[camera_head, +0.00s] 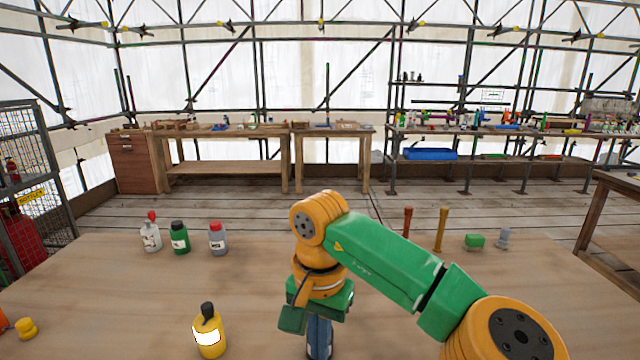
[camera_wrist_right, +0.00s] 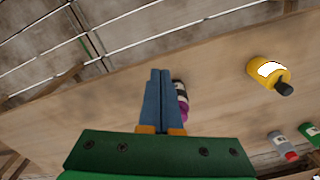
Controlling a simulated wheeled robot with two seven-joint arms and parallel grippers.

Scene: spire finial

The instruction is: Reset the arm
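My right arm, green and orange, reaches in from the lower right of the head view. Its gripper (camera_head: 319,338) points down over the wooden table (camera_head: 120,300), with the blue fingers partly cut off by the lower edge. In the right wrist view the two fingers of the right gripper (camera_wrist_right: 160,75) lie side by side, shut, with nothing visible between them. A purple bottle with a dark part (camera_wrist_right: 182,102) shows just beside the fingers and is partly hidden by them. My left gripper is in neither view.
A yellow bottle (camera_head: 209,332) stands left of my right gripper. White (camera_head: 151,238), green (camera_head: 180,239) and grey (camera_head: 217,240) bottles stand farther back. Behind the arm are an orange-brown post (camera_head: 407,222), a yellow post (camera_head: 441,230) and a green block (camera_head: 474,241).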

